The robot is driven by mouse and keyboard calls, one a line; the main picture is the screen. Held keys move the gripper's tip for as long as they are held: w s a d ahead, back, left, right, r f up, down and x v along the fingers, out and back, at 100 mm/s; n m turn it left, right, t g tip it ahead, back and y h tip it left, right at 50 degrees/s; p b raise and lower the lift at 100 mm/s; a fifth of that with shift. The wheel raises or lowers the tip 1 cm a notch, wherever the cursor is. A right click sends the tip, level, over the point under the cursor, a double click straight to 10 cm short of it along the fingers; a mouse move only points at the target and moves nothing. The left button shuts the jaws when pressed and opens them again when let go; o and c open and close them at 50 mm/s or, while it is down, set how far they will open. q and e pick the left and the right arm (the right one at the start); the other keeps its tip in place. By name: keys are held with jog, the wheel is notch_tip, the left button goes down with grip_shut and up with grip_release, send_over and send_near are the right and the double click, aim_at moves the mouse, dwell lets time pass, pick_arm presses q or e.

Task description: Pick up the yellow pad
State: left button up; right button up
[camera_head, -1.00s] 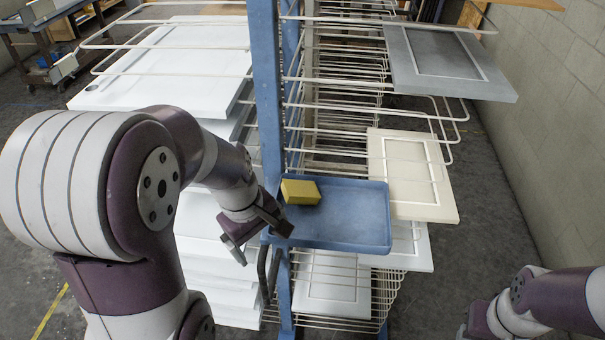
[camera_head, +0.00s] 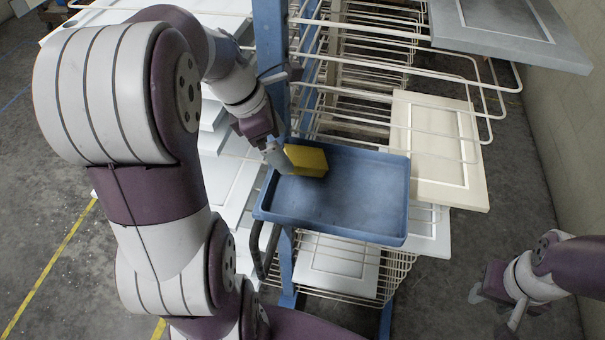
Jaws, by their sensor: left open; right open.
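The yellow pad (camera_head: 308,161) is a small block lying in the left back part of the blue tray (camera_head: 352,222). The tray is fixed to the blue post of the rack. My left gripper (camera_head: 279,158) is open at the pad's left end, pointing down over the tray's left edge. One finger shows against the pad's left side; the other finger is mostly hidden, and I cannot tell whether they touch the pad. My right gripper (camera_head: 494,306) is open and empty at the lower right, away from the tray.
A blue post (camera_head: 271,60) stands just behind my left gripper. Wire shelves (camera_head: 350,80) hold a cream panel (camera_head: 440,150) and a grey panel (camera_head: 515,30) to the right. White panels (camera_head: 228,185) lie on the left. The rest of the tray is empty.

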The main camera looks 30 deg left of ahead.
aim_at(292, 155)
pick_arm(q)
jog(key=shift+x, duration=0.75)
jog(key=shift+w+d+f+b, duration=0.2)
jog(key=shift+w+f+b, duration=0.15)
jog(key=shift+w+f, duration=0.25)
jog(key=shift+w+d+f+b, duration=0.2)
jog(key=shift+w+f+b, duration=0.1)
jog(key=shift+w+f, duration=0.25)
jog(key=shift+p+x, duration=0.3)
jog(key=shift+x, duration=0.9)
jog(key=shift+s+f, duration=0.15)
jog(key=shift+s, duration=0.4)
jog(key=shift+w+f, duration=0.1)
jog(key=shift+w, duration=0.3)
jog(key=c, duration=1)
jog(key=shift+s, duration=0.1)
jog(key=shift+c, duration=0.2)
pick_arm(e)
jog(key=shift+w+f, duration=0.8)
jog(key=shift+f, duration=0.3)
pick_arm(q)
jog(key=shift+s, duration=0.1)
pick_arm(e)
jog(key=shift+s, duration=0.1)
